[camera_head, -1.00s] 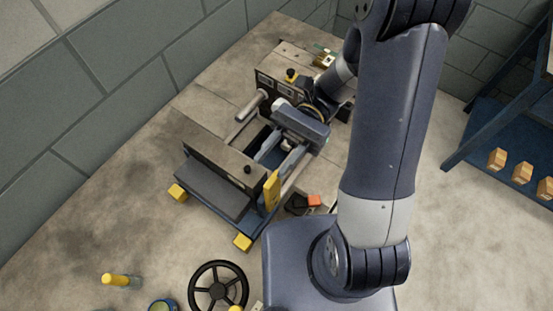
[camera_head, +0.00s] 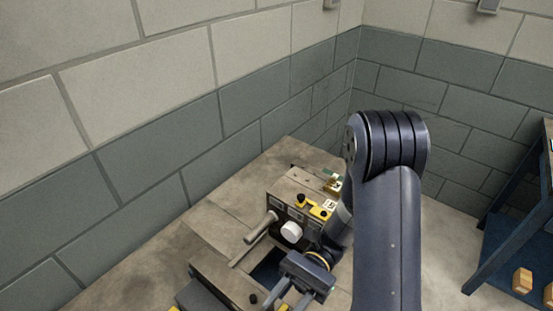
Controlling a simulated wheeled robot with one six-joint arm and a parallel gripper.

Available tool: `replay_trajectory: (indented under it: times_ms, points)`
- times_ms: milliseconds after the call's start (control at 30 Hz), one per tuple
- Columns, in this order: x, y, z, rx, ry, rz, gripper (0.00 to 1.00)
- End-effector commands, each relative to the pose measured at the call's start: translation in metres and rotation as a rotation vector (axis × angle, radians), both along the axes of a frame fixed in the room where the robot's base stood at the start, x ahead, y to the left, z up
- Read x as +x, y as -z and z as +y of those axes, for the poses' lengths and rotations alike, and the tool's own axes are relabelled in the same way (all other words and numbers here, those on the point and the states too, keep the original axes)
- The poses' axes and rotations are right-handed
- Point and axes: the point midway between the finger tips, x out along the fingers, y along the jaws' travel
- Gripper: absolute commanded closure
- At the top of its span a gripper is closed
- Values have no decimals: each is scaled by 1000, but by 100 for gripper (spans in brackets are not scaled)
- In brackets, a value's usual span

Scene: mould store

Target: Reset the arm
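My arm rises from the bottom right of the head view and bends over at a dark elbow joint, then reaches down behind itself to the left. My gripper (camera_head: 284,301) is at the bottom edge, over the dark opening of a mould machine (camera_head: 217,270). Only the upper part of its two grey fingers shows; the tips are cut off by the frame, so I cannot tell if it is open or holds something. A white round knob-like part (camera_head: 291,232) shows on the machine's upright plate, just beyond the gripper.
The machine's upright plate carries a yellow block (camera_head: 318,212) and a black knob (camera_head: 300,199). A metal guide bar (camera_head: 261,227) juts toward the left. Block walls close off the left and back. A blue shelf (camera_head: 510,240) with small wooden blocks (camera_head: 522,280) stands at the right.

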Motion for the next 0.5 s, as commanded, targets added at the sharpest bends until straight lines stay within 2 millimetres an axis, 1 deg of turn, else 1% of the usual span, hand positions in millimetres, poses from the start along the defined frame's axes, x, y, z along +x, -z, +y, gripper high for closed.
replay_trajectory:
  times_ms: [100, 200, 333, 500]
  points:
    - [0, 14, 0, 0, -1, 3, 64]
    - [0, 23, 0, 0, -1, 3, 64]
    - [-1, 31, 0, 0, -1, 1, 64]
    - [-1, 34, 0, 0, -1, 0, 64]
